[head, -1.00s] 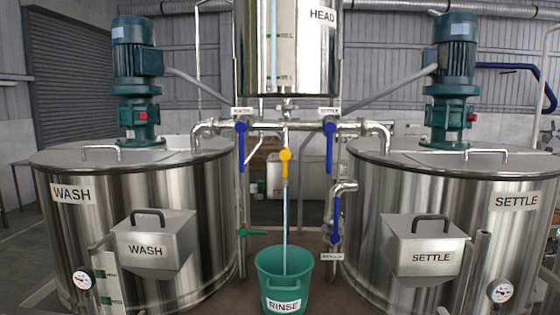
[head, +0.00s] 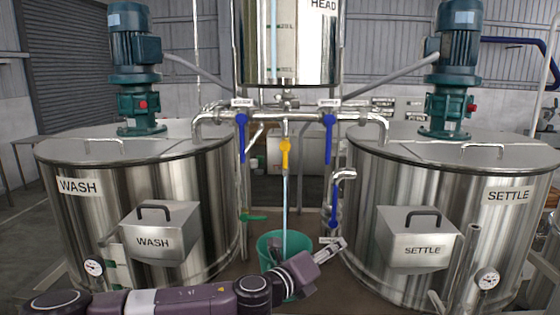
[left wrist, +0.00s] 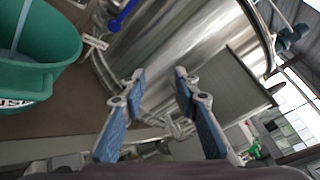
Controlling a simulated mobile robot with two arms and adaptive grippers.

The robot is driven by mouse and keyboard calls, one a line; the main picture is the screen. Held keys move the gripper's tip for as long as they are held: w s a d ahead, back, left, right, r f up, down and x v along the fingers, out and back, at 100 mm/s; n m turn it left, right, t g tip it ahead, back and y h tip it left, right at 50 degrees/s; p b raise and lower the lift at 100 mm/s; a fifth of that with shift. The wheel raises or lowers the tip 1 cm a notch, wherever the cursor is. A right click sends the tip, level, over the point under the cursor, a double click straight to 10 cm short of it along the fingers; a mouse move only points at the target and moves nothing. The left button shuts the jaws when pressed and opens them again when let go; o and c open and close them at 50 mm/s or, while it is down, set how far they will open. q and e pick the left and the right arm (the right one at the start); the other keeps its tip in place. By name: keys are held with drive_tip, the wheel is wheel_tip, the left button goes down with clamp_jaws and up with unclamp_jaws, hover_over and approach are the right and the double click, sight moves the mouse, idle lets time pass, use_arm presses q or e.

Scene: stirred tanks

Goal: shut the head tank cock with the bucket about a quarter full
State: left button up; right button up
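The head tank (head: 288,45) stands at the top centre. Below it, a yellow-handled cock (head: 285,153) hangs on the middle pipe, its handle pointing down. A thin stream of water (head: 285,205) runs from it into the green bucket (head: 268,244) on the floor. My left arm hides much of the bucket's front. The bucket also shows at the left of the left wrist view (left wrist: 62,42); its water level cannot be told clearly. My left gripper (head: 336,248) is beside the bucket's right rim, below the cock, with nothing between its spread fingers (left wrist: 158,80). My right gripper is out of view.
The wash tank (head: 85,215) stands left and the settle tank (head: 500,225) right, with a gap between. Blue-handled valves (head: 241,135) (head: 329,135) flank the cock. A lower blue valve (head: 334,205) and a green lever (head: 254,217) are near the bucket.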

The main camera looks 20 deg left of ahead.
use_arm(q)
drive_tip(key=w+a+r+m+t, duration=0.1)
drive_tip(key=w+a+r+m, duration=0.3)
drive_tip(key=a+r, duration=0.55)
drive_tip(key=m+t+y+p, duration=0.1)
drive_tip(key=m, duration=0.4)
approach(285, 159)
drive_tip(key=x, duration=0.8)
drive_tip(key=shift+w+a+f+p, duration=0.2)
drive_tip(key=shift+f+p, duration=0.05)
drive_tip(key=shift+p, duration=0.2)
drive_tip(key=shift+c, duration=0.6)
clamp_jaws()
